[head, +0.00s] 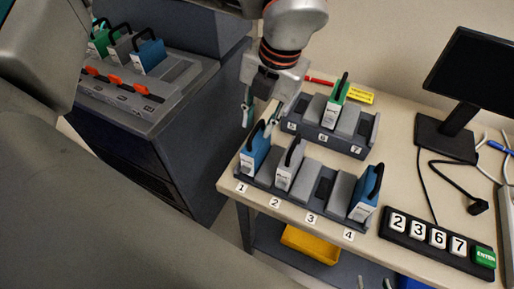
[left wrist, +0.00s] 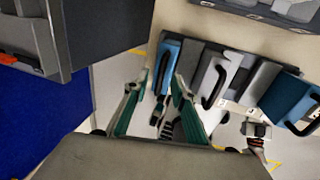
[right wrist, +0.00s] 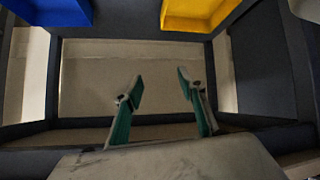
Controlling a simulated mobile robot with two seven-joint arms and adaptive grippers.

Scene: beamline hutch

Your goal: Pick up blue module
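A blue module (head: 255,152) with a black handle stands in slot 1 of the front rack (head: 265,181); it also shows in the left wrist view (left wrist: 167,66). A second blue module (head: 365,195) stands in slot 4, and a third (head: 150,56) sits in the machine at left. My left gripper (head: 259,118) is open and empty, just above and beside the slot 1 module. My right gripper (right wrist: 159,88) is open and empty, low near the table's underside shelf.
A grey module (head: 289,165) stands in slot 2, close beside the blue one. A rear rack (head: 358,150) holds a green module (head: 333,108). A monitor (head: 475,75), a keypad (head: 437,238) and cables are at right. A yellow bin (head: 310,244) lies below the tabletop.

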